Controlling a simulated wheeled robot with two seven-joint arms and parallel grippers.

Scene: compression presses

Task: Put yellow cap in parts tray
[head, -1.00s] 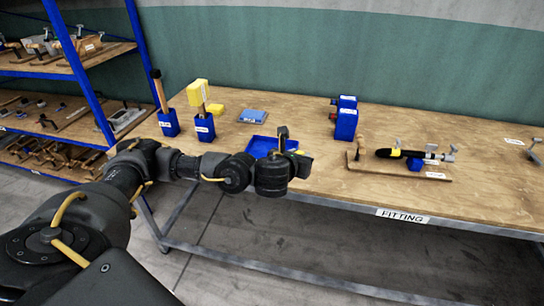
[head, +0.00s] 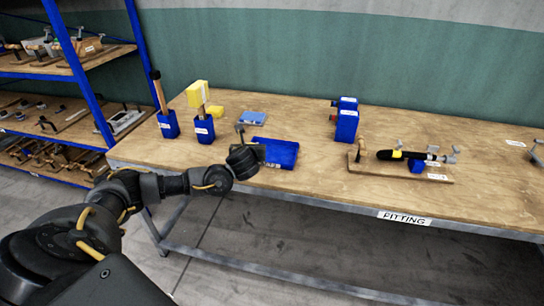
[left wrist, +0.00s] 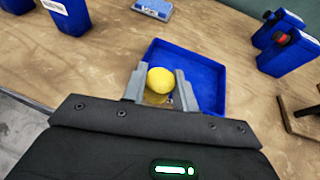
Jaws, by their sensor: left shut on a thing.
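The yellow cap (left wrist: 160,79) is a small round piece between the two grey fingers of my left gripper (left wrist: 160,88) in the left wrist view. My left gripper is shut on it. In the head view my left gripper (head: 243,140) is at the left edge of the blue parts tray (head: 275,152), and the cap is hidden there. In the left wrist view the cap overlaps the left part of the open, shallow tray (left wrist: 205,75); its height above the tray is hard to tell. My right gripper is not in view.
Two blue holders (head: 204,130) with tools stand left of the tray. A light-blue box (head: 252,117) lies behind it.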

